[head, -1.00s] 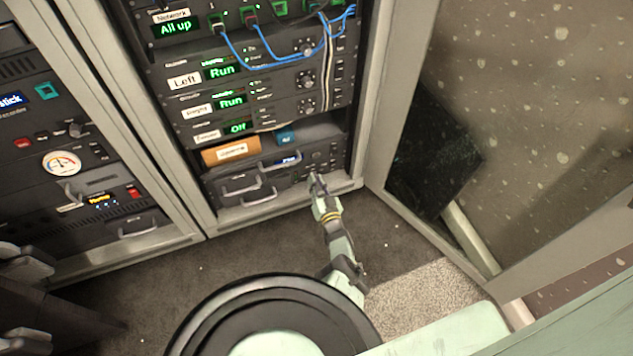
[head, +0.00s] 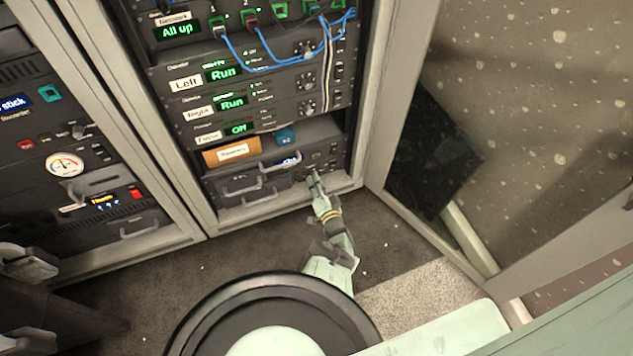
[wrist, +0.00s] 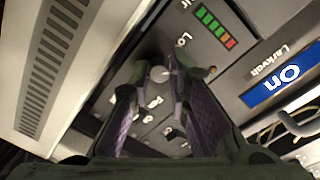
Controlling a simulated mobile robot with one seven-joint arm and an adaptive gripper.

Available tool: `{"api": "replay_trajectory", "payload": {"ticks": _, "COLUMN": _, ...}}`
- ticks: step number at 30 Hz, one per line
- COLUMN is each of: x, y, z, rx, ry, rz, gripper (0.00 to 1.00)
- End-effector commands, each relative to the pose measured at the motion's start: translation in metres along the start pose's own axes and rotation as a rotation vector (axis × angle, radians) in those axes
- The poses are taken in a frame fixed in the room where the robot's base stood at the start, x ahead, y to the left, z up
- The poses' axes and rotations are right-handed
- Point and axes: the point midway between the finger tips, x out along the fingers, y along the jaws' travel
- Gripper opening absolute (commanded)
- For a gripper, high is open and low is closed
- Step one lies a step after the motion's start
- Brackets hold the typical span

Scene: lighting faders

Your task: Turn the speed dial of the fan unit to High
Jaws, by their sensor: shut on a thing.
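The fan unit (head: 325,158) is at the bottom of the rack, with a small lit blue display. In the wrist view its dark front panel (wrist: 215,82) shows a display (wrist: 285,78) reading "On", turned sideways, and a coloured light bar (wrist: 215,27). My gripper (head: 314,178) is at the right part of this panel in the head view. In the wrist view my gripper (wrist: 160,86) has its fingers on both sides of a small pale round dial (wrist: 160,74), closed on it. Lettering starting "Lo" shows beside it. The fingers hide part of the markings, so I cannot read the dial's setting.
A drawer-like front with handles (head: 240,184) is left of my gripper. An orange box (head: 232,152) sits above it. Blue cables (head: 270,66) hang over the upper units. A rack post (head: 368,150) stands close on the right. The floor in front is clear.

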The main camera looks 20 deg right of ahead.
Motion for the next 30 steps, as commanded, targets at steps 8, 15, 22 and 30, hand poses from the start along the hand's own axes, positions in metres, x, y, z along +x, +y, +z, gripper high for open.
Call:
{"api": "replay_trajectory", "payload": {"ticks": 8, "x": 0.0023, "y": -0.0019, "z": -0.002, "rx": 0.192, "ry": -0.011, "rz": 0.0, "gripper": 0.0}}
{"api": "replay_trajectory", "payload": {"ticks": 15, "x": 0.0023, "y": -0.0022, "z": -0.0018, "rx": 0.42, "ry": -0.025, "rz": 0.004, "gripper": 0.0}}
{"api": "replay_trajectory", "payload": {"ticks": 22, "x": 0.0021, "y": -0.002, "z": -0.0028, "rx": 0.638, "ry": -0.036, "rz": 0.007, "gripper": 0.0}}
{"api": "replay_trajectory", "payload": {"ticks": 30, "x": 0.0024, "y": -0.0023, "z": -0.0036, "rx": 0.895, "ry": -0.05, "rz": 0.01, "gripper": 0.0}}
